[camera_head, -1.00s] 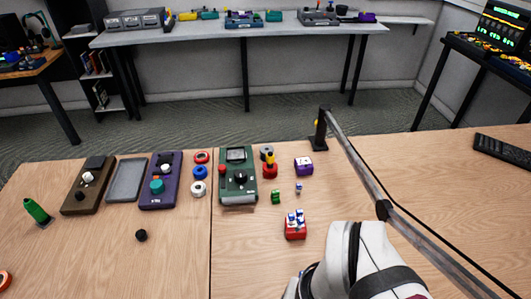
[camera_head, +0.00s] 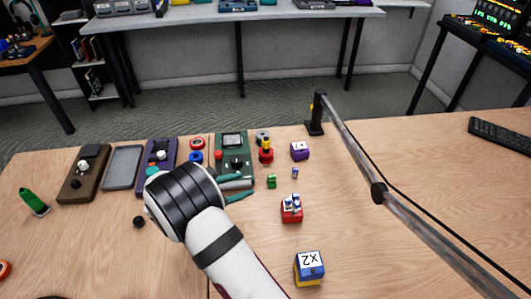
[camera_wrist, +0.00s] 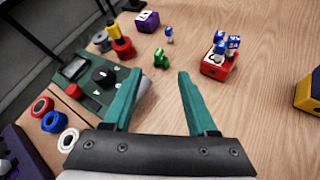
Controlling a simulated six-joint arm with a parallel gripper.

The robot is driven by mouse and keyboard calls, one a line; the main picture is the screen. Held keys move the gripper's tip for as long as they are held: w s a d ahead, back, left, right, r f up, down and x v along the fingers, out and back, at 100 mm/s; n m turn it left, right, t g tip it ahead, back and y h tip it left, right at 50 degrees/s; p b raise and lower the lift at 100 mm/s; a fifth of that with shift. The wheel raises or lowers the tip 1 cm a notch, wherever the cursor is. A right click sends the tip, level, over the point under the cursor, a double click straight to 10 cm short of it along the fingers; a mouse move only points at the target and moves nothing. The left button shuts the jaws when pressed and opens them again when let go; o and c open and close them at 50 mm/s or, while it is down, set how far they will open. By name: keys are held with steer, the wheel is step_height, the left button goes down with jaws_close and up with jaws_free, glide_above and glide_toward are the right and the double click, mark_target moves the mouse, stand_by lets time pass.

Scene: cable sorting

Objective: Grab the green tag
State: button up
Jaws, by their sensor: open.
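The small green tag (camera_head: 271,181) stands on the wooden table, right of the green box with a black knob (camera_head: 235,145). In the wrist view the tag (camera_wrist: 161,58) is just beyond my fingertips, roughly in line with the gap between them. My gripper (camera_head: 247,187) has two teal fingers and comes in from the left of the tag. In the wrist view my gripper (camera_wrist: 160,79) is open, with nothing between its fingers.
A red block with blue-and-white pieces (camera_head: 291,209) is right of and nearer than the tag. A tiny blue-and-white piece (camera_head: 295,173) and a purple cube (camera_head: 300,151) stand beyond. Red, blue and white rings (camera_wrist: 54,122) lie left. A blue-and-yellow x2 cube (camera_head: 309,267) is in front.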

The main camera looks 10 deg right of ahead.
mark_target(270, 180)
steer(key=x, duration=0.5)
steer(key=f+x, duration=0.1)
steer(key=x, duration=1)
steer(key=shift+s+a+f, duration=0.1)
steer(key=shift+a+f, duration=0.1)
steer(key=shift+a, duration=0.25)
jaws_close()
steer(key=shift+s, duration=0.1)
